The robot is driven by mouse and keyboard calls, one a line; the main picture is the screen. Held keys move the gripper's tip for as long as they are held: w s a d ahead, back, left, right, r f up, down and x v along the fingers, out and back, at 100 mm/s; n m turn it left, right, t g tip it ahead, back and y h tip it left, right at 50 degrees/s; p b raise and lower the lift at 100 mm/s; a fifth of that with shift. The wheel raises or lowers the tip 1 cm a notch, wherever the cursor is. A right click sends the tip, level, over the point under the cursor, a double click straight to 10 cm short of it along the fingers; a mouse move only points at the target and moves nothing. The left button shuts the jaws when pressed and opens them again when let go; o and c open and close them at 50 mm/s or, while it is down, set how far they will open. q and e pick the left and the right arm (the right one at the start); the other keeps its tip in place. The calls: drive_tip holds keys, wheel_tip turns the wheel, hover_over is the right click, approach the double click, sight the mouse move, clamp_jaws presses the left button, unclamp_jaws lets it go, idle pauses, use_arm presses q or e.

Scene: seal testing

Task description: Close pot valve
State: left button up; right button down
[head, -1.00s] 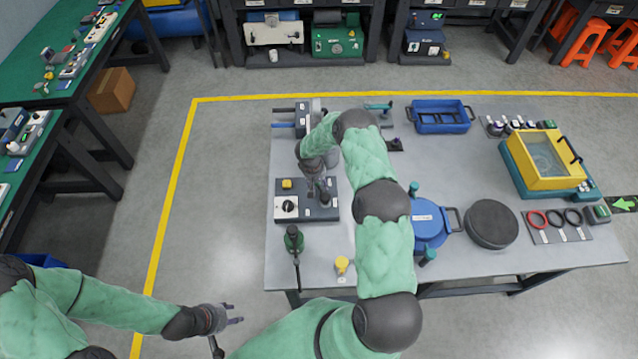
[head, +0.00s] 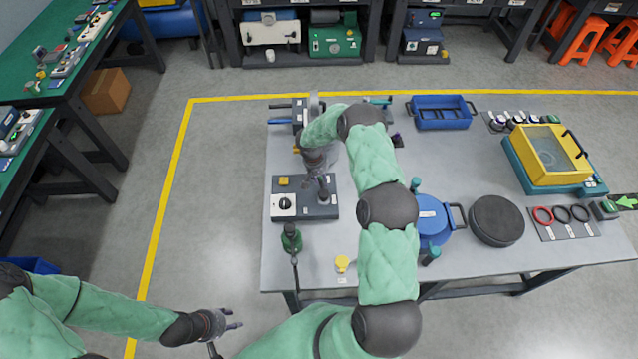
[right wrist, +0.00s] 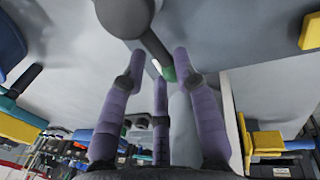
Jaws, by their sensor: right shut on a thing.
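A grey control box (head: 320,211) with a white dial plate (head: 284,207) and a yellow block lies on the left part of the table. A dark upright lever (head: 324,195) stands on its right half. My right gripper (head: 317,180) is over this box, with its fingers at the lever. The right wrist view shows its purple fingers (right wrist: 165,65) closed around the end of a dark rod with a round base (right wrist: 125,15); a green bit shows between them. A blue-lidded pot (head: 428,212) with teal clamps stands right of my right arm, partly hidden by it. My left gripper (head: 235,321) is empty and open, off the table.
A black disc (head: 496,220), blue tray (head: 442,113), yellow-framed tank (head: 548,156) and rings (head: 563,215) lie to the right. My right arm spans the table's middle.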

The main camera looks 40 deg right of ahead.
use_arm(q)
drive_tip(key=shift+f+b, duration=0.55)
drive_tip(key=shift+f, duration=0.35)
use_arm(e)
drive_tip(key=shift+s+d+f+m, duration=0.1)
drive_tip(key=shift+s+f+m, duration=0.1)
drive_tip(key=shift+s+m, duration=0.3)
drive_tip(key=shift+w, duration=0.15)
drive_tip(key=c, duration=1.1)
unclamp_jaws()
drive_tip(key=shift+r, duration=0.1)
drive_tip(key=shift+w+d+r, duration=0.1)
drive_tip(key=shift+w+r, duration=0.1)
drive_tip(key=shift+r, duration=0.15)
wheel_tip(320, 180, up, 11)
drive_tip(key=w+a, duration=0.1)
drive_tip(key=a, duration=0.1)
